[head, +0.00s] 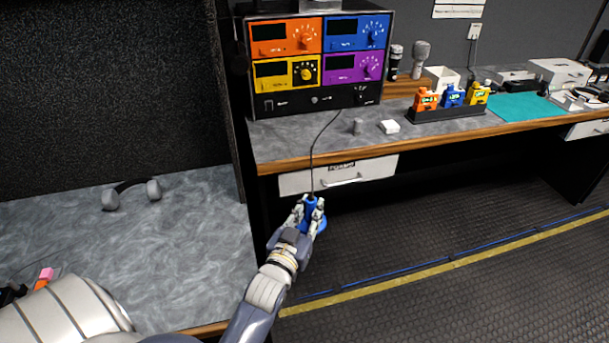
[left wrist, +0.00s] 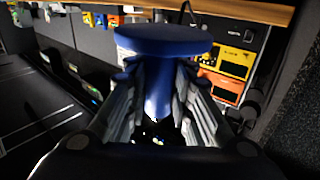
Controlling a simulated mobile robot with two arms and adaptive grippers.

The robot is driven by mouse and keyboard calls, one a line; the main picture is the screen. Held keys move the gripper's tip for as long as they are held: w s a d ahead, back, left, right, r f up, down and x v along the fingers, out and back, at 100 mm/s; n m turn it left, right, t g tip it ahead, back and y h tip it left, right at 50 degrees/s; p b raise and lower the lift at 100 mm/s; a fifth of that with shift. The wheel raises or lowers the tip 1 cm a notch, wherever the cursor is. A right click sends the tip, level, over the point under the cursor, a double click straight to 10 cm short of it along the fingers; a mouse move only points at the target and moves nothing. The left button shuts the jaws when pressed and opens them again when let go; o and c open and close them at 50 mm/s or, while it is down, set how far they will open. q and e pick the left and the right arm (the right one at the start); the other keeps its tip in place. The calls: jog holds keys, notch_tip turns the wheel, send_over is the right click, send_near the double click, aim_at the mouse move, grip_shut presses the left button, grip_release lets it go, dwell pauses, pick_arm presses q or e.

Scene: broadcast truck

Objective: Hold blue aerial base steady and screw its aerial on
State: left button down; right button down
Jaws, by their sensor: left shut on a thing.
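My left gripper (head: 308,214) is shut on the blue aerial base (head: 312,207) and holds it in the air in front of the desk drawer. In the left wrist view the base's round blue disc (left wrist: 162,40) and tapering stem (left wrist: 158,90) show between the fingers. My right gripper is in neither view.
A rack of coloured panels (head: 318,62) stands on the desk (head: 280,142) behind. A black holder (head: 445,115) carries orange, blue and yellow units. Headphones (head: 132,193) lie on the left surface. The floor at right is clear.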

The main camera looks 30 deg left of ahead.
pick_arm(q)
jog(key=s+d+r+m+h, duration=0.1)
jog(key=s+d+r, duration=0.2)
jog(key=s+d, duration=0.2)
jog(key=s+d+r+m+h, duration=0.1)
jog(key=s+d+r+h, duration=0.1)
jog(key=s+d, duration=0.4)
jog(key=s+r, duration=0.1)
jog(key=s, duration=0.4)
jog(key=shift+r, duration=0.25)
